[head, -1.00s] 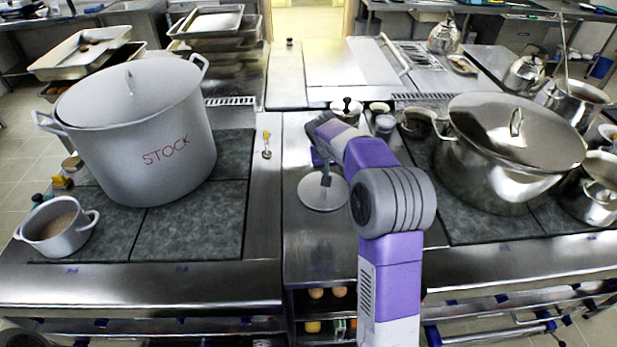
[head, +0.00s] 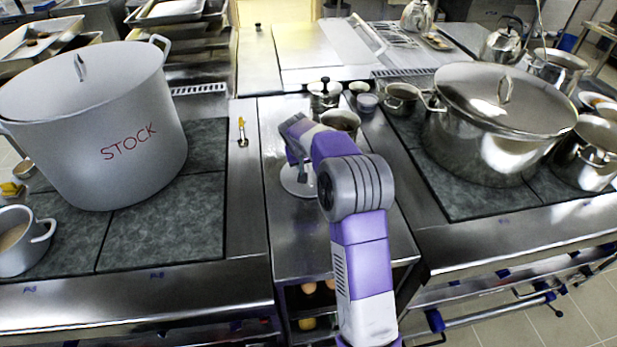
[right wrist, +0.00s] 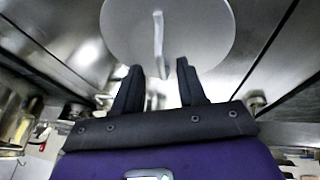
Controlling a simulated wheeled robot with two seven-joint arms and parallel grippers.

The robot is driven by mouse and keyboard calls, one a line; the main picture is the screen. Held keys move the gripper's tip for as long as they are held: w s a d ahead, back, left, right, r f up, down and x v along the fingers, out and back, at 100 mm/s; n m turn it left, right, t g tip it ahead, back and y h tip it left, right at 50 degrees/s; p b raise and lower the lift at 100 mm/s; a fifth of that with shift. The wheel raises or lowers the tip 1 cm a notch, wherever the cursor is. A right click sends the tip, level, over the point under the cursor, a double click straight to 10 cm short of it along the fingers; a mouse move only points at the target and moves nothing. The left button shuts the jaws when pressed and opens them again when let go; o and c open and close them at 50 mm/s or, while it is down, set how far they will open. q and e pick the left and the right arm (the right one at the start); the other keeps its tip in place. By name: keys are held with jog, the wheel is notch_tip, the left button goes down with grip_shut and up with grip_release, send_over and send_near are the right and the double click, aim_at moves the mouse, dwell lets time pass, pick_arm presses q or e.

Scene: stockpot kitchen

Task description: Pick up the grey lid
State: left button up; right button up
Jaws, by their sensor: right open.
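The grey lid (head: 297,187) is a small round disc lying on the steel counter between the two stoves. My right arm covers much of it in the head view. In the right wrist view the lid (right wrist: 118,32) shows as a pale disc with a thin upright handle (right wrist: 158,40). My right gripper (right wrist: 160,72) is open and empty. Its two dark fingers point toward the handle, which appears in line with the gap between them. I cannot tell whether the fingers reach around it. My left gripper is not in view.
A large grey pot marked STOCK (head: 105,150) stands on the left stove, a small pot (head: 22,240) near it. A big covered steel pot (head: 490,140) stands on the right stove. Small pots and cups (head: 367,103) line the counter behind my right arm.

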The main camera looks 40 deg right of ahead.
aim_at(309, 171)
jog(key=x, duration=0.2)
jog(key=shift+w+d+f, duration=0.1)
jog(key=shift+f, duration=0.2)
grip_shut()
jog(key=shift+r, duration=0.1)
